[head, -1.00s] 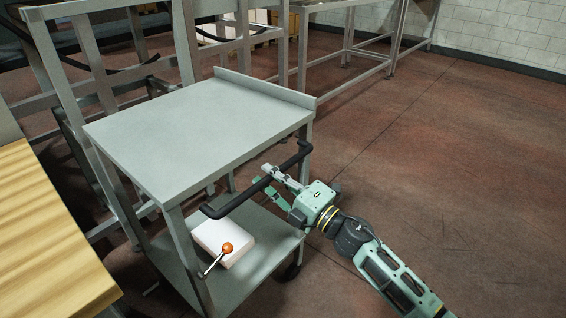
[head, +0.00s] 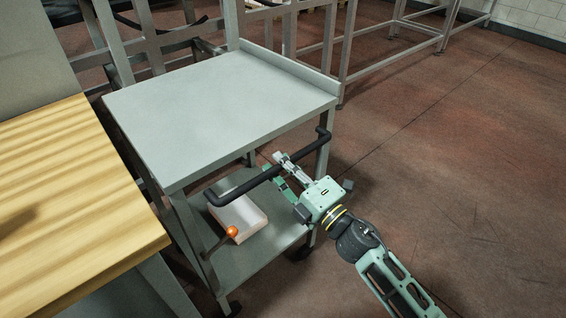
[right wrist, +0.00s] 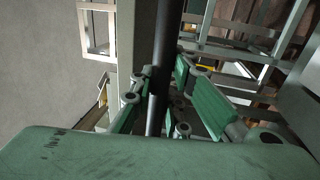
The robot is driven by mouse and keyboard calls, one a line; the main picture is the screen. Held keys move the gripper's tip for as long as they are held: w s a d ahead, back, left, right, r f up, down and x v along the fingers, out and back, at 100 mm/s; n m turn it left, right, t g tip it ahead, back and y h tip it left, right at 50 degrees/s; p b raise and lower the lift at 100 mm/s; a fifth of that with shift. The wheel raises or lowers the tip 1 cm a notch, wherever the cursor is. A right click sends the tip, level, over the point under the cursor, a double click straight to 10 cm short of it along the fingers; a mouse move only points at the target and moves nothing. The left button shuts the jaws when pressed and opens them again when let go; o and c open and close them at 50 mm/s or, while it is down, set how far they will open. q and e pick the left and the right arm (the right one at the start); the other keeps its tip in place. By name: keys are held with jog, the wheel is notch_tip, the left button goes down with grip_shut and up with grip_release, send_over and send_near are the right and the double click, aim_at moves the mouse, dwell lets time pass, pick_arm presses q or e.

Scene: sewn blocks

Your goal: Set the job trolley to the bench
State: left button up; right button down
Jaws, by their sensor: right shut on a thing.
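The job trolley (head: 220,105) is grey metal with a flat top, a raised back lip and a lower shelf (head: 262,248). A black push handle (head: 240,191) runs along its near right side. My right gripper (head: 282,172) is shut on this handle; in the right wrist view the black bar (right wrist: 160,75) passes between the green fingers (right wrist: 164,100). The bench (head: 75,200) has a pale striped wooden top and stands at the left, close to the trolley's near left side. Whether they touch is unclear. My left gripper is out of view.
A white box (head: 240,219) lies on the lower shelf, with an orange-knobbed lever (head: 232,231) in front of it. Grey metal frames (head: 290,40) stand behind the trolley. The red-brown floor (head: 450,150) on the right is clear.

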jog(key=c, duration=1.7)
grip_release()
jog(key=v, duration=1.2)
